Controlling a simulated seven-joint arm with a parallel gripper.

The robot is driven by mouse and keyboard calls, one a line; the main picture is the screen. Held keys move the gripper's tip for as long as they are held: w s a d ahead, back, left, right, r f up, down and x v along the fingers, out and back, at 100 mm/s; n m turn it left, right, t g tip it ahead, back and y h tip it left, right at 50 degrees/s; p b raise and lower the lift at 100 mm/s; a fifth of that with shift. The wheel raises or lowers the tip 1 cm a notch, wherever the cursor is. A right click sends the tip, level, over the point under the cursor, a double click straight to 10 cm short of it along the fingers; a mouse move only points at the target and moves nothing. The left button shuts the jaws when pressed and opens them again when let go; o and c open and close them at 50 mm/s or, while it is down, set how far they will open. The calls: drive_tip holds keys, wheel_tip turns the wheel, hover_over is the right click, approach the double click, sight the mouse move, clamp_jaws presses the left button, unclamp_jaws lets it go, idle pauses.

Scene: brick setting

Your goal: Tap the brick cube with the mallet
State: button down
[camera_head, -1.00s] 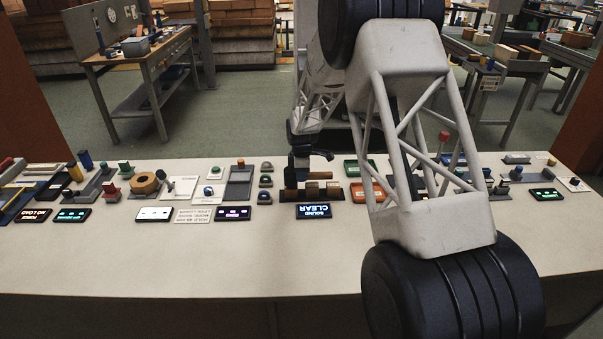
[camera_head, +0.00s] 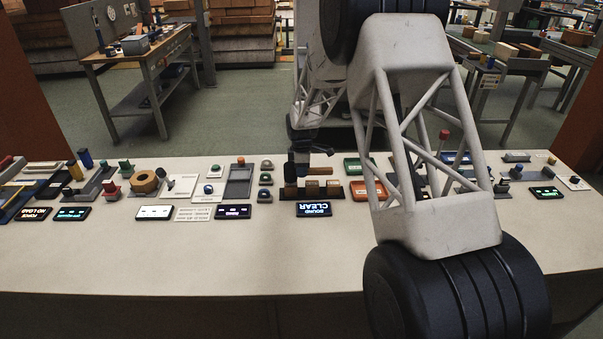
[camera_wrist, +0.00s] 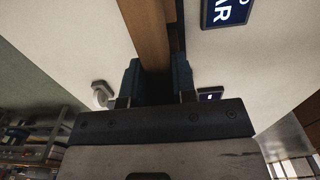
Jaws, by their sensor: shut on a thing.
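My gripper (camera_head: 297,172) is shut on a wooden bar (camera_wrist: 148,30), which looks like the mallet's handle. In the wrist view the bar runs between the two dark blue fingers (camera_wrist: 155,82) and out of the top edge. The mallet's head cannot be made out for certain. In the head view the gripper is over the left part of a dark base (camera_head: 300,197). Small brown blocks stand there: one (camera_head: 312,187) just right of the gripper and another (camera_head: 334,187) further right. Which one is the brick cube, and whether the mallet touches it, I cannot tell.
A lit display reading "ROUND CLEAR" (camera_head: 313,209) lies in front of the base. Domed buttons (camera_head: 265,180) and a grey tray (camera_head: 239,182) are to the left, an orange tray (camera_head: 366,190) to the right. The table's front strip (camera_head: 200,260) is clear.

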drive_tip(key=shift+r, duration=2.55)
drive_tip(key=shift+w, duration=0.1)
